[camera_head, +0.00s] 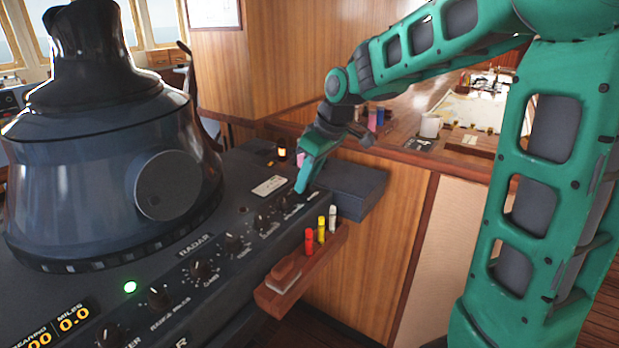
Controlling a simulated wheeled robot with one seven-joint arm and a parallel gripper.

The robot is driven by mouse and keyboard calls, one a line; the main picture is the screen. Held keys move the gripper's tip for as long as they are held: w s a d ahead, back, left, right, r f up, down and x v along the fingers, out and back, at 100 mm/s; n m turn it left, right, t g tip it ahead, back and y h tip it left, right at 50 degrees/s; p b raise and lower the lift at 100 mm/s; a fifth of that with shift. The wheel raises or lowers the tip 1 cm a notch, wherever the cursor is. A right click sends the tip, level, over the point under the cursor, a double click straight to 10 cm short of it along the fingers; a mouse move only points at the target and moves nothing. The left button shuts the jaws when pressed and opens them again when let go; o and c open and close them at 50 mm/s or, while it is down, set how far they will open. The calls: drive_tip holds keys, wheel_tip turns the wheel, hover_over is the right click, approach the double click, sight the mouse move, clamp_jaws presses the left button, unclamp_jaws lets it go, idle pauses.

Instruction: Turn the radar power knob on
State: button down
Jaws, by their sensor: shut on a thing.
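The radar console (225,210) has a row of black knobs along its right edge, beside the "RADAR" label. A near knob (158,297), a middle knob (233,243) and a far knob (283,203) stand in this row. My gripper (301,188) points down at the far end of the row and is shut on a knob there. The fingers mostly hide that knob, and its label and pointer cannot be read. The power label cannot be made out. A green light (130,287) glows on the console.
A large dark radar hood (100,150) fills the left. A wooden ledge (290,285) with red, yellow and white markers juts out beside the knobs. A dark box (345,190) is just right of my gripper. A chart table (465,110) stands behind.

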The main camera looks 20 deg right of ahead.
drive_tip(key=shift+s+a+m+t+h, duration=0.15)
drive_tip(key=shift+m+h, duration=0.25)
drive_tip(key=shift+m, duration=0.7)
drive_tip(key=shift+m+t+h, duration=0.15)
drive_tip(key=shift+m+h, duration=0.25)
drive_tip(key=shift+m, duration=0.7)
drive_tip(key=c, duration=1.5)
unclamp_jaws()
drive_tip(key=v, duration=1.1)
drive_tip(key=shift+a+f, duration=0.1)
